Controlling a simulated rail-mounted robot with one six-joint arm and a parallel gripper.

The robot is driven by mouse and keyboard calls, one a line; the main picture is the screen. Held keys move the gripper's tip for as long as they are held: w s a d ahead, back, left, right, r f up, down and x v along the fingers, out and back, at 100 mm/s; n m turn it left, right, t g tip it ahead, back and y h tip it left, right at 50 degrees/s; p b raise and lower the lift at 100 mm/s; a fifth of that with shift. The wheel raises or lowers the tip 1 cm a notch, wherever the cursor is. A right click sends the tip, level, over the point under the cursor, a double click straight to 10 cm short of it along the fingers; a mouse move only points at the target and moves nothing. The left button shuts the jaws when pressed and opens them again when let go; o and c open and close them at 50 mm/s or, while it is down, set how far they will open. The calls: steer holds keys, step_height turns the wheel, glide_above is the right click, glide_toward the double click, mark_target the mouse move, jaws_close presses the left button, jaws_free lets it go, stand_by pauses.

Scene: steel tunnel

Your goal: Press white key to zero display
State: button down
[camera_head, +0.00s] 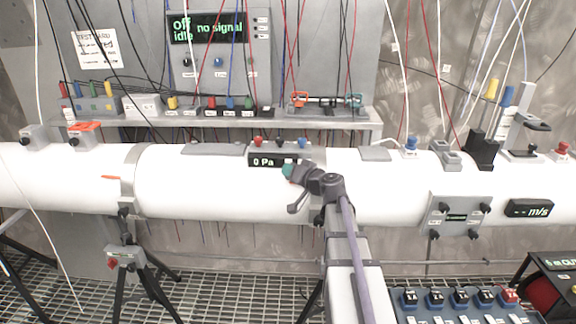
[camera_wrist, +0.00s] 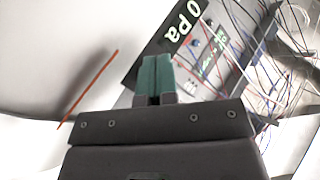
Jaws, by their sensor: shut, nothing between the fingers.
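A black display (camera_head: 264,161) on the front of the large white pipe reads "0 Pa". It also shows tilted in the wrist view (camera_wrist: 181,24). My gripper (camera_head: 288,171) is at the lower right edge of this display in the head view. Its teal fingers (camera_wrist: 155,76) are shut together and empty, pointing towards the display's housing. I cannot tell whether the fingertips touch it.
The white pipe (camera_head: 200,190) runs across the view. Red, black and blue fittings stand above the display. A shelf (camera_head: 330,117) with plugs and many hanging cables is behind. A grey box (camera_head: 459,214) and an "m/s" display (camera_head: 530,209) are on the right.

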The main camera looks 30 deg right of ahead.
steer(key=shift+s+a, duration=0.2)
steer(key=shift+s, duration=0.15)
steer(key=s+a, duration=0.3)
steer(key=s, duration=0.2)
steer(key=shift+s, duration=0.1)
stand_by(0.7)
steer(key=s+a+f+n+g+h, duration=0.4)
steer(key=s+a+f+g, duration=1)
steer(key=s+a, duration=0.3)
steer(key=shift+a+f+g, duration=0.35)
steer(key=shift+g, duration=0.55)
